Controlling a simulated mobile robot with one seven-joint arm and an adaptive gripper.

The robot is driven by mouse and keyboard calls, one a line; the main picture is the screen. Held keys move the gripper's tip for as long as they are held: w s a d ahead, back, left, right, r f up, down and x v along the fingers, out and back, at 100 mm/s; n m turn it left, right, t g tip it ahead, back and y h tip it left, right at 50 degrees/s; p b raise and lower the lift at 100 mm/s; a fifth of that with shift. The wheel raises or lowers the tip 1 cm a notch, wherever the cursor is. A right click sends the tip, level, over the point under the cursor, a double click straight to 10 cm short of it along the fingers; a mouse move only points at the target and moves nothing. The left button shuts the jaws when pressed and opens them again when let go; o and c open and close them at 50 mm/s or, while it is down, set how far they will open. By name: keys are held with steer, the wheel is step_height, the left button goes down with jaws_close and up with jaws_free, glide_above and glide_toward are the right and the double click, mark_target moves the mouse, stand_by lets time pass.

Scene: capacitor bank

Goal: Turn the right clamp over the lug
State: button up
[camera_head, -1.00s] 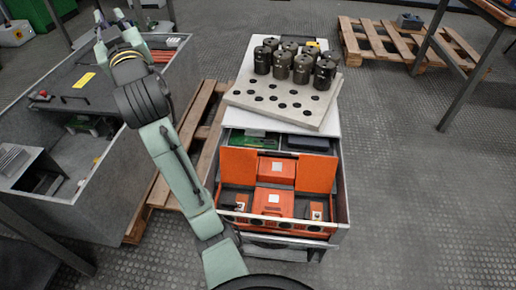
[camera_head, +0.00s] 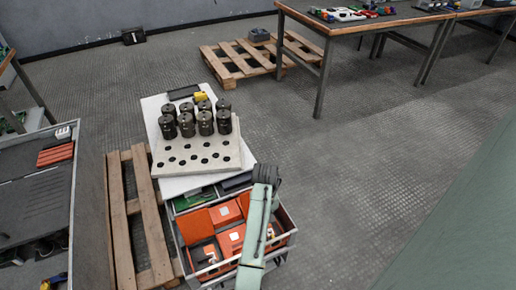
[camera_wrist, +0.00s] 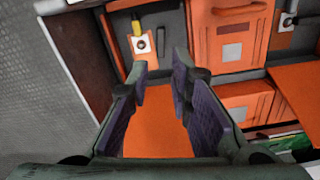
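An orange unit sits in an open drawer (camera_head: 290,225). In the wrist view, a small white plate with a dark round spot (camera_wrist: 143,44) and a yellow strip beside it stands in a grey recess at its far side. I take this for the right clamp area; clamp and lug are too small to tell apart. A similar white fitting (camera_wrist: 287,20) is at the upper right. My gripper (camera_wrist: 160,68) is open and empty, its fingers above an orange panel and short of the plate. In the head view my arm hides the right fitting and the gripper.
The drawer's side wall (camera_wrist: 70,65) runs close along the left of the wrist view. A green board (camera_head: 195,199) lies behind the orange unit. Dark cylinders (camera_head: 186,124) stand on a holed plate (camera_head: 200,160) behind. A pallet (camera_head: 133,225) lies left; floor at right is clear.

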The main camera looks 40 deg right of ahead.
step_height(320, 180, down, 10)
steer(key=shift+a+f, duration=0.1)
steer(key=shift+f, duration=0.05)
steer(key=shift+w, duration=0.1)
jaws_close()
stand_by(0.3)
